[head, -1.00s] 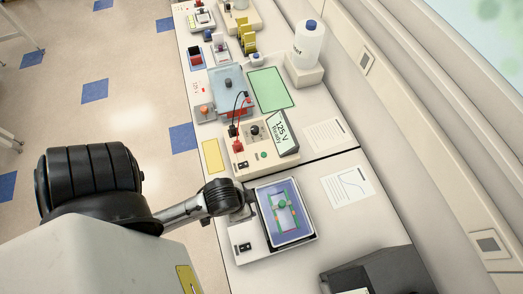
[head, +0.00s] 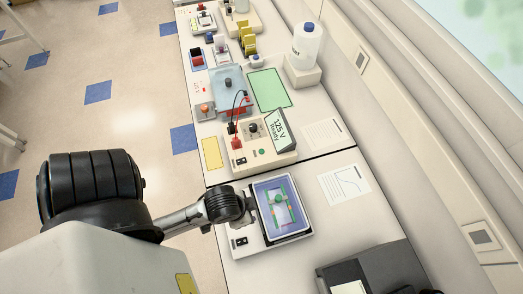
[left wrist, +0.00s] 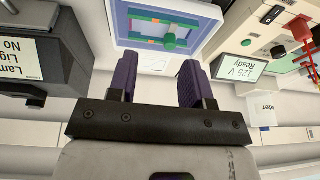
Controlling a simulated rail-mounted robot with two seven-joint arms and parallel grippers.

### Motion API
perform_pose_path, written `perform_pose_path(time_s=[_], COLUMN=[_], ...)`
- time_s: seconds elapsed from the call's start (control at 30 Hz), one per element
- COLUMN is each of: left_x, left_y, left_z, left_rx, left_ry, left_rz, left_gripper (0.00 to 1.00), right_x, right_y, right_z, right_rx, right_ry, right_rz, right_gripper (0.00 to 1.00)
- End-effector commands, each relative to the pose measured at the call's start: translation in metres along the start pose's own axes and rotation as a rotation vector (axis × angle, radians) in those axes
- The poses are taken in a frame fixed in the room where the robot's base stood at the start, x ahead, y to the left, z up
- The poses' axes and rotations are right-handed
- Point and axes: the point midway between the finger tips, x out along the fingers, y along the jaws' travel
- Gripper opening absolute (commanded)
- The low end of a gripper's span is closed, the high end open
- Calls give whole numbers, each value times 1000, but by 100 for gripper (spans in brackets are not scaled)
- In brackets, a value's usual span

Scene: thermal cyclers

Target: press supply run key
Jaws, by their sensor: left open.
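The power supply (head: 246,155) is a cream box with a lit display (head: 279,127) reading "125 V Ready". A small round green key (head: 262,152) is on its front panel, beside a black knob. In the left wrist view the display (left wrist: 240,68) is upside down at the right, with the green key (left wrist: 246,71) by it. My left gripper (left wrist: 160,72) has two purple fingers, spread apart and empty. In the head view its wrist is beside the left edge of the blue-framed tray unit, below the supply; its fingers are mostly hidden. It is apart from the key. My right gripper is not in view.
The tray unit (head: 304,237) has a blue frame and a green knob-like piece (head: 280,198). Red and black leads run from the supply to a clear blue tank (head: 228,92). A dark box (head: 375,270) stands at the lower right. A white bottle (head: 306,42) stands behind.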

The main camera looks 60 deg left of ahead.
Motion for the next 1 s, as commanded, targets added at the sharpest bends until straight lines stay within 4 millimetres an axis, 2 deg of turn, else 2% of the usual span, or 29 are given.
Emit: perform_pose_path(time_s=[0.03,0.47,1.0], left_x=[0,0,0], left_y=[0,4,3], left_z=[0,-1,-1], left_rx=[0,-10,-6], left_ry=[0,2,2], left_rz=[1,9,7], left_gripper=[41,0,0], right_x=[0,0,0], right_y=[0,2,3], right_z=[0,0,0], right_rx=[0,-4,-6], right_ry=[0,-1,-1], right_rz=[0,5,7], right_gripper=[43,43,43])
